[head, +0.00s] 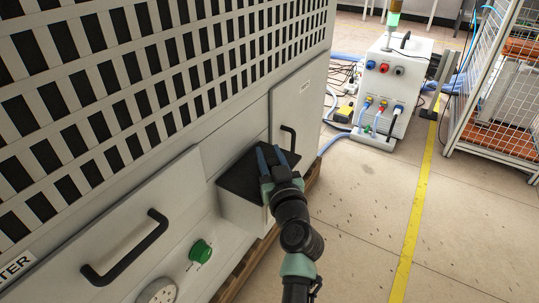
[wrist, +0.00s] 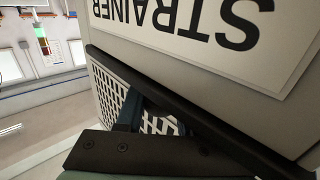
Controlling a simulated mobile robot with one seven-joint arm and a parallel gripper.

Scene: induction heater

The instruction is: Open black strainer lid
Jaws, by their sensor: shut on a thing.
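The black strainer lid (head: 239,178) lies on top of the light grey strainer box (head: 238,212) on the front of the big heater cabinet. It looks flat and closed in the head view. In the wrist view, the lid's black edge (wrist: 205,118) runs diagonally below the upside-down STRAINER label (wrist: 180,22). My gripper (head: 270,152) is at the lid's right side, its blue fingers reaching over it. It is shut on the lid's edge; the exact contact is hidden. In the wrist view, its fingers (wrist: 150,110) are partly covered by the dark gripper body.
The cabinet has a black handle (head: 126,248) at the lower left and another handle (head: 289,138) on a panel behind the lid. A green knob (head: 201,251) is below left. A white machine with hoses (head: 394,90) and a wire cage (head: 497,90) stand farther back. Floor to the right is clear.

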